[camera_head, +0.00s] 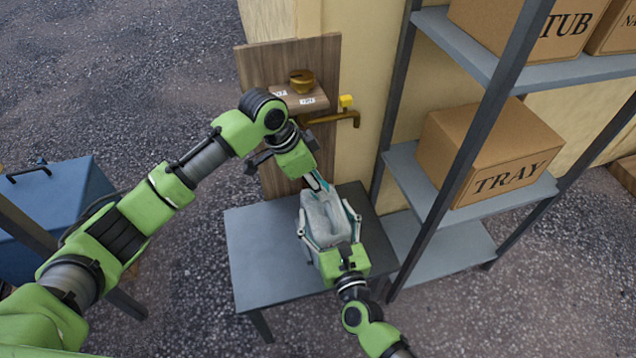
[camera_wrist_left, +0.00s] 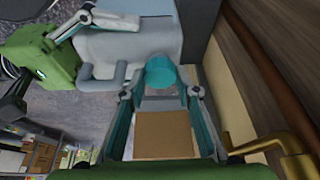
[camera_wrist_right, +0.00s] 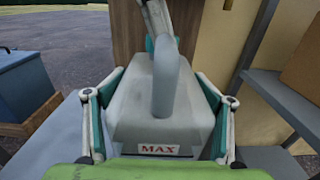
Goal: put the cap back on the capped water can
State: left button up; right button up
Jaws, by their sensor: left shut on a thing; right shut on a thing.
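The water can (camera_head: 326,214) is a pale grey-white jug above or on the small grey table. Its handle and a MAX label (camera_wrist_right: 158,149) show in the right wrist view. My right gripper (camera_wrist_right: 157,88) is shut around the can's sides, one finger on each side. My left gripper (camera_wrist_left: 160,95) is shut on the teal cap (camera_wrist_left: 160,72), held between its fingertips. The cap is at the can's top end, nearest the wooden board. In the left wrist view the cap's far end meets the can's outline; whether it is seated on the opening I cannot tell.
The grey table (camera_head: 262,262) has bare room on its left. A wooden board (camera_head: 250,72) with a brass tap (camera_head: 345,117) and a small shelf stands behind. A metal rack with cardboard boxes (camera_head: 492,150) is close on the right. A blue box (camera_head: 55,205) stands left.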

pick_arm(q)
jog(key=m+g, duration=0.1)
jog(key=m, duration=0.3)
jog(key=m+g, duration=0.1)
jog(key=m, duration=0.1)
jog(key=shift+w+m+g, duration=0.25)
jog(key=shift+m+g, duration=0.05)
jog(key=shift+m, duration=0.1)
jog(key=m+g, duration=0.1)
jog(key=m, duration=0.2)
jog(key=shift+w+d, duration=0.1)
jog(key=shift+m+g+y, duration=0.3)
jog(key=shift+m+g, duration=0.2)
jog(key=shift+m, duration=0.7)
jog(key=o, duration=0.8)
jog(key=shift+r, duration=0.1)
jog(key=shift+r, duration=2.15)
